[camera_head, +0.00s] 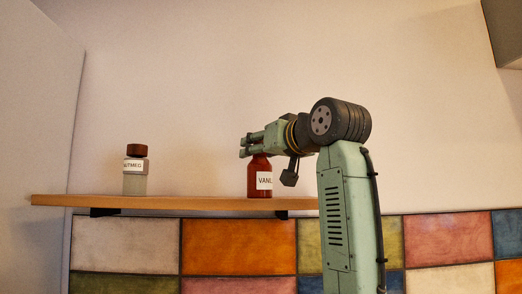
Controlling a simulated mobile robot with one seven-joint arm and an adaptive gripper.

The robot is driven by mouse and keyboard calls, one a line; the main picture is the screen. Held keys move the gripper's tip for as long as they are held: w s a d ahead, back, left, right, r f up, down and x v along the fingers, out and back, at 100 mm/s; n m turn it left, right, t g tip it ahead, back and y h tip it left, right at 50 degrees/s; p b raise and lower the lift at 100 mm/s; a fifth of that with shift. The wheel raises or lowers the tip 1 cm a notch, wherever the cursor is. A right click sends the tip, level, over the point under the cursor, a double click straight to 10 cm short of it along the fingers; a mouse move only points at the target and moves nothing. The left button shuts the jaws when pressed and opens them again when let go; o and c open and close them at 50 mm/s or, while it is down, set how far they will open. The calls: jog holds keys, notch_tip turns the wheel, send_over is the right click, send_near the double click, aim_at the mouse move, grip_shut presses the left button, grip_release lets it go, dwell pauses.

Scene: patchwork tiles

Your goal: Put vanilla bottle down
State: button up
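The vanilla bottle (256,183) is reddish brown with a white label reading "VANL". It is upright, and its base appears to be at the top of the wooden shelf (180,203), near the shelf's right part. I cannot tell whether it bears on the shelf. My gripper (248,146) is at the bottle's top, reaching in from the right. The bottle's cap and neck are hidden by the gripper, so I cannot tell whether the fingers are closed on it.
A nutmeg jar (134,177) with a brown lid stands on the shelf's left part. The shelf between the jar and the bottle is clear. A tall pale panel (40,100) is at the left, and a cabinet corner (506,30) shows at the upper right. Coloured tiles (240,246) cover the wall below.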

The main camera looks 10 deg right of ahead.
jog(key=shift+s+d, duration=0.1)
jog(key=shift+s, duration=0.15)
jog(key=b+v, duration=0.3)
jog(key=v, duration=0.8)
jog(key=shift+s+b, duration=0.25)
jog(key=shift+b, duration=0.15)
